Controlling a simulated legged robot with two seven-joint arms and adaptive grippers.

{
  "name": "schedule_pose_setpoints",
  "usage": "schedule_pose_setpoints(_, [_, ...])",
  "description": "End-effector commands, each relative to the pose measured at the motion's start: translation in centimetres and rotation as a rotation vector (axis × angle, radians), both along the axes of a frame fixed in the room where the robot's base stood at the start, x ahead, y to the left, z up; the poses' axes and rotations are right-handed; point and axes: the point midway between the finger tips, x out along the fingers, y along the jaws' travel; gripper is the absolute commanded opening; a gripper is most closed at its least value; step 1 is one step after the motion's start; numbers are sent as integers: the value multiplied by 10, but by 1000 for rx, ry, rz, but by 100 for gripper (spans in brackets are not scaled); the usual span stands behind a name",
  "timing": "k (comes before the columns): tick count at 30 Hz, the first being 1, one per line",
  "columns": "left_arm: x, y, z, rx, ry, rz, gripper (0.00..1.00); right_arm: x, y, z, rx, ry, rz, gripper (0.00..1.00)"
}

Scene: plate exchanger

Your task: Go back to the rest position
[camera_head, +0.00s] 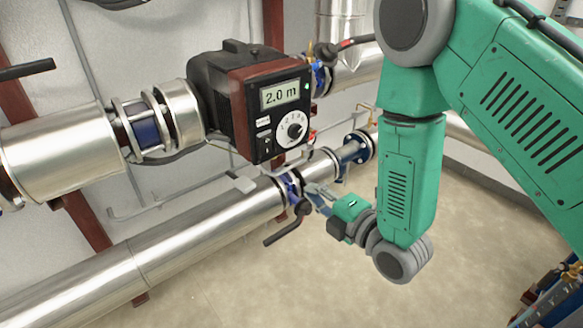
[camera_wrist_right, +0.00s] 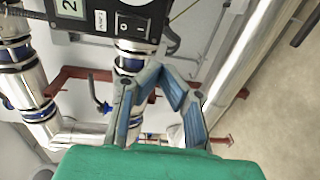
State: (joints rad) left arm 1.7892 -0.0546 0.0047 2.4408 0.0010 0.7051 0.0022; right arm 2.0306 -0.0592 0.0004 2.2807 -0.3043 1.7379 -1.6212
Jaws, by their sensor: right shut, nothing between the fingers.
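My right arm comes in from the upper right of the head view, in front of the pipework. My right gripper (camera_head: 316,193) is low in the middle, just right of the lower pipe's blue valve and below the pump; contact cannot be told. In the right wrist view its blue-grey fingers (camera_wrist_right: 163,78) come together at the tips, shut with nothing between them. The pump (camera_head: 240,100) has a dark red and black housing, a display reading "2.0 m", a white dial and a lit green light. My left gripper is not in view.
A thick silver pipe (camera_head: 60,150) runs into the pump from the left. A lower silver pipe (camera_head: 190,240) crosses beneath it, with a black valve handle (camera_head: 287,231) near my right gripper. Open beige floor (camera_head: 330,290) lies below. Blue parts stand at the lower right corner.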

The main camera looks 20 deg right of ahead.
Motion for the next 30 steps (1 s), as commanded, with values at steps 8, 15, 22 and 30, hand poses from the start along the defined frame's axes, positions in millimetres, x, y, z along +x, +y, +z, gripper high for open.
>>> schedule_pose_setpoints(8, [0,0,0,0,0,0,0,-14,-6,-37,107,196,-50,0])
schedule_pose_setpoints(15, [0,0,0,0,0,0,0,-110,-38,-158,529,879,-462,0])
schedule_pose_setpoints(22, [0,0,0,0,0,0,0,-233,-65,-218,849,1284,-1099,0])
schedule_pose_setpoints(30, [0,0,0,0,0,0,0,-290,-74,-227,954,1366,-1443,0])
